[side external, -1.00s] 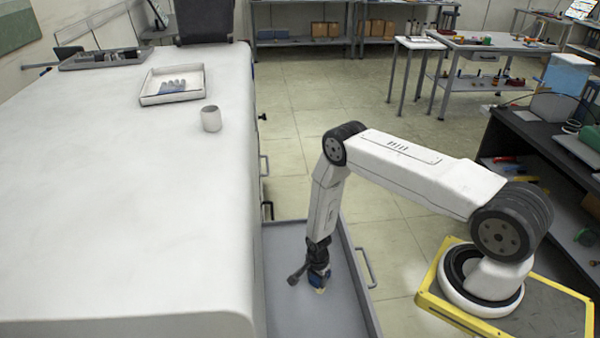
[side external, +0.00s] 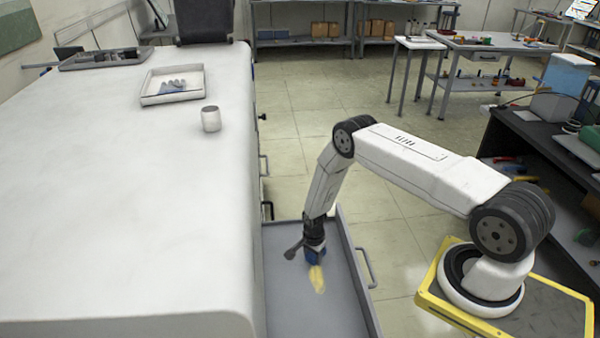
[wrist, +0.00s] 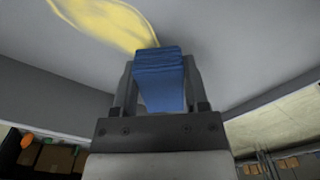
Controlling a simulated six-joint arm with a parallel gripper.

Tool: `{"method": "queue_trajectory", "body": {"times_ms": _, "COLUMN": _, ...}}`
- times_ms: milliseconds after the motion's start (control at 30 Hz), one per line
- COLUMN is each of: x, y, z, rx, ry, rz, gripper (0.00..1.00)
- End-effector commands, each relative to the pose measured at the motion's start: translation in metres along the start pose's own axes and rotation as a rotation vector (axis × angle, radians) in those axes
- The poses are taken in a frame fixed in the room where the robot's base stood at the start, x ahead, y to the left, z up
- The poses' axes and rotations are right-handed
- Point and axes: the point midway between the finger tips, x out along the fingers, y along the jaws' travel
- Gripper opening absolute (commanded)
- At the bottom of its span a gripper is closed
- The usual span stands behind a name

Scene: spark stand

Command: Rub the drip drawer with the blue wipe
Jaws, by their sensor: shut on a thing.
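The grey drip drawer (side external: 335,300) is pulled out from the white-topped bench, its handle on the right side. A yellow patch (side external: 317,279) lies on the drawer floor. It also shows in the wrist view (wrist: 110,22), running up to the wipe. My gripper (side external: 315,248) is inside the drawer, pointing down. It is shut on the folded blue wipe (wrist: 160,78), which also shows in the side view (side external: 314,256). The wipe is at the drawer floor beside the yellow patch; whether it touches the floor I cannot tell.
The drawer handle (side external: 366,267) sticks out right. A dark shelf unit (side external: 545,150) stands right.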

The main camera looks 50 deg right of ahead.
Motion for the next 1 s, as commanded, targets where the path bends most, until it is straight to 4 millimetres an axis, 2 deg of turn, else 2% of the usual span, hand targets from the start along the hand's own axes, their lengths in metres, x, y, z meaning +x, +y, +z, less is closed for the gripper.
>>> {"method": "queue_trajectory", "body": {"times_ms": 600, "x": -0.051, "y": 0.002, "z": 0.001, "rx": 0.0, "ry": -0.001, "rz": 0.004, "gripper": 0.02}}
{"method": "queue_trajectory", "body": {"times_ms": 1000, "x": -0.057, "y": 0.002, "z": 0.001, "rx": 0.0, "ry": -0.001, "rz": 0.005, "gripper": 0.02}}
